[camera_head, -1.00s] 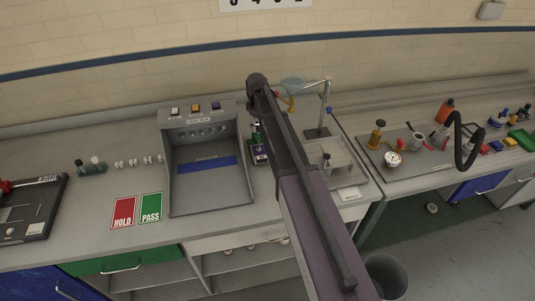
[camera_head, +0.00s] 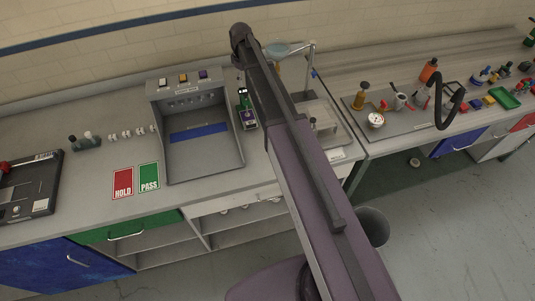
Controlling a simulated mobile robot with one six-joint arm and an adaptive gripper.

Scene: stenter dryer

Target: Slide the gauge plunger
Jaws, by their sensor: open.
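A small green and dark upright device (camera_head: 247,108) stands on the bench just right of the grey light box, partly beside my arm. It may be a gauge, but a plunger on it is too small to make out. A round white dial gauge (camera_head: 376,119) stands on the grey plate of the right bench. I cannot tell which of these carries the plunger. My purple-grey arm crosses the middle of the view and hides part of the bench behind it. My gripper does not show.
The open grey light box (camera_head: 205,150) stands left of my arm. Red HOLD (camera_head: 123,184) and green PASS (camera_head: 149,177) cards lie beside it. A dark tray (camera_head: 30,188) is at far left. A bin (camera_head: 375,226) stands on the floor. The bench front is mostly clear.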

